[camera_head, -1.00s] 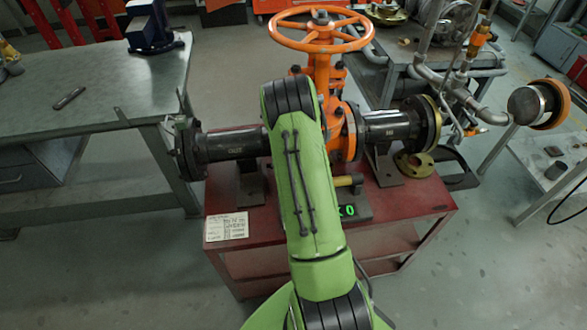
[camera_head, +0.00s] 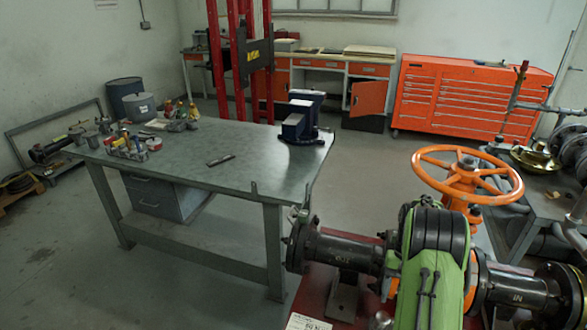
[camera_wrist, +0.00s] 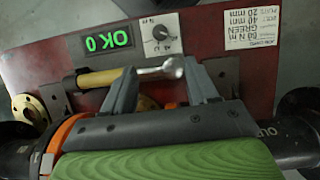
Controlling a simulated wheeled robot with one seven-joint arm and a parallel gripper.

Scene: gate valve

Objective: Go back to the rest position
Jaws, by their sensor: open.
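My gripper (camera_wrist: 160,72) shows in the wrist view with its two grey fingers apart. Beyond the fingertips lies a tool with a yellow handle (camera_wrist: 100,78) and a bright metal end (camera_wrist: 165,70); I cannot tell whether a finger touches it. The gate valve has an orange handwheel (camera_head: 467,172) in the head view, with dark pipe flanges on both sides. My green arm reaches in front of the valve body and hides part of it. My gripper does not show in the head view.
A grey workbench (camera_head: 190,165) with a blue vise (camera_head: 300,118) stands left. An orange tool cabinet (camera_head: 465,95) is behind. Floor between bench and cabinet is clear.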

